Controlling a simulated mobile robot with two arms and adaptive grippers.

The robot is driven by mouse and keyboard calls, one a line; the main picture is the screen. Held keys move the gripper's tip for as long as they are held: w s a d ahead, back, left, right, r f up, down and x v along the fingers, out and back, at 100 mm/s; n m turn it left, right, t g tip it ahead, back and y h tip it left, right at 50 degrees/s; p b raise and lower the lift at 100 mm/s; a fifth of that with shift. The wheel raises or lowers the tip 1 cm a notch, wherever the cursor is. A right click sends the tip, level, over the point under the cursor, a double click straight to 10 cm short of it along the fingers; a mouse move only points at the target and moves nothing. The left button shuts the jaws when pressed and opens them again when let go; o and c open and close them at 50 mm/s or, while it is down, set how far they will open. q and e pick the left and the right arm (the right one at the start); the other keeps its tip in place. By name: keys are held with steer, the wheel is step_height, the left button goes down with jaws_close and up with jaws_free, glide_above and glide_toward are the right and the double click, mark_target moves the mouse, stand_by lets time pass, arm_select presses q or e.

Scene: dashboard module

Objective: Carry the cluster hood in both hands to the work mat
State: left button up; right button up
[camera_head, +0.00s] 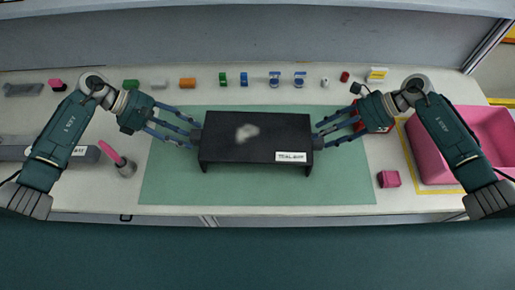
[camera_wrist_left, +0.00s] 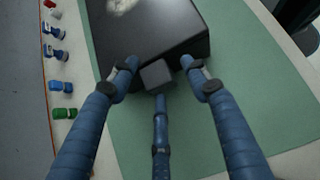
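The cluster hood (camera_head: 225,150), a black box-like piece with short legs, a pale smudge on top and a white label, is at the middle of the green work mat (camera_head: 170,185). My left gripper (camera_head: 195,133) is at the hood's left end; in the left wrist view its spread fingers (camera_wrist_left: 158,75) surround a grey end tab (camera_wrist_left: 155,75), with gaps visible beside it. The hood also shows in that view (camera_wrist_left: 150,40). My right gripper (camera_head: 318,134) is at the right end with fingers spread around the tab there. Its contact is too small to make out.
A pink bin (camera_head: 430,160) stands at the right, with a small dark pink block (camera_head: 388,179) beside the mat. Several small coloured parts line the back of the table. A pink-handled tool (camera_head: 118,160) is left of the mat. The mat's front strip is clear.

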arm_select(q)
steer(key=v, duration=1.1)
arm_select(e)
steer(key=v, duration=1.2)
arm_select(q)
steer(key=shift+s+f, duration=0.1)
arm_select(e)
steer(key=shift+d, duration=0.1)
